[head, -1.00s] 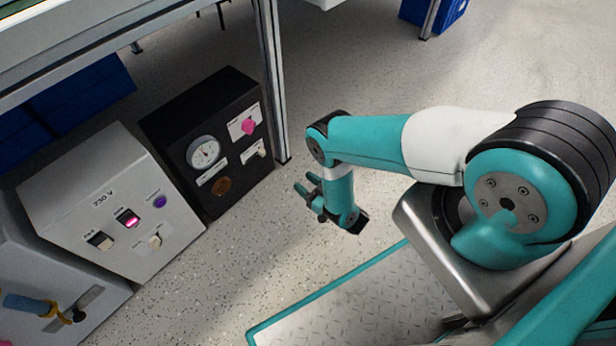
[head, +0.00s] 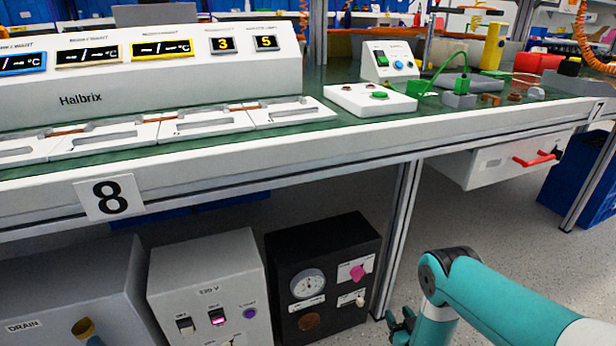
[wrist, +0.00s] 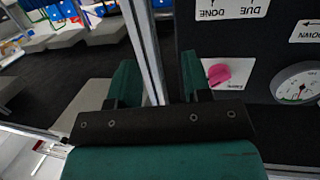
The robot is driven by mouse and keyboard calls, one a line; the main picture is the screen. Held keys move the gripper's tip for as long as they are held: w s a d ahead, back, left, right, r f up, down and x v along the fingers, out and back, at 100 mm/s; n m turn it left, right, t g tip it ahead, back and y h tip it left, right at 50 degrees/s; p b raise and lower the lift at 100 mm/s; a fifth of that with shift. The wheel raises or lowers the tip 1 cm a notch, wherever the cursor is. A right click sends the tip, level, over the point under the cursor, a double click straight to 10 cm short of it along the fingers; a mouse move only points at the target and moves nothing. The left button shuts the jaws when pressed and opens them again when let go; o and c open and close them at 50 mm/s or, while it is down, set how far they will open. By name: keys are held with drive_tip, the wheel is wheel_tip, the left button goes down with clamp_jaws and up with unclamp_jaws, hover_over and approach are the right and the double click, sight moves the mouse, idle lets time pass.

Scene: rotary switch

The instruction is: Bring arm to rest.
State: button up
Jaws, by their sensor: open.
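My arm, teal and white, comes in from the lower right of the head view, its wrist bent downward. My gripper (head: 402,326) is at the bottom edge, to the right of the black box (head: 330,245) under the bench, and is partly cut off. In the wrist view my gripper (wrist: 158,82) has its two teal fingers spread apart with nothing held between them. The pink knob (head: 357,272) is on the black box's front. It also shows in the wrist view (wrist: 217,74), right of the fingers, apart from them.
The bench (head: 330,148) stands above the boxes, with a metal leg (head: 397,240) close to my gripper. A grey 230 V box (head: 207,275) stands left of the black box. A white drawer with a red handle (head: 537,159) hangs at the right. Floor is open at right.

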drive_tip(key=w+d+r+m+g+h, duration=0.1)
drive_tip(key=w+d+r+g+h, duration=0.2)
drive_tip(key=r, duration=0.7)
drive_tip(key=w+d+r+m+g+h, duration=0.1)
drive_tip(key=w+r+m+g, duration=0.1)
drive_tip(key=w+r, duration=0.5)
drive_tip(key=s+r+g+y, duration=0.1)
drive_tip(key=s+r+g, duration=0.7)
drive_tip(key=s+r, duration=1.8)
drive_tip(key=s+a+r+n+g+y, duration=0.2)
drive_tip(key=s+a+r+n, duration=0.15)
drive_tip(key=s+a, duration=0.35)
drive_tip(key=s+a+r+n+g+y, duration=0.1)
drive_tip(key=s+a+r+n+y, duration=0.1)
drive_tip(key=s+a+n, duration=0.55)
wheel_tip(320, 180, up, 38)
drive_tip(key=w+m+p, duration=0.1)
drive_tip(key=m+p, duration=0.2)
drive_tip(key=p, duration=3.4)
drive_tip(key=shift+w+a+f+p, duration=0.2)
drive_tip(key=shift+w+a+p, duration=0.2)
drive_tip(key=shift+a, duration=0.05)
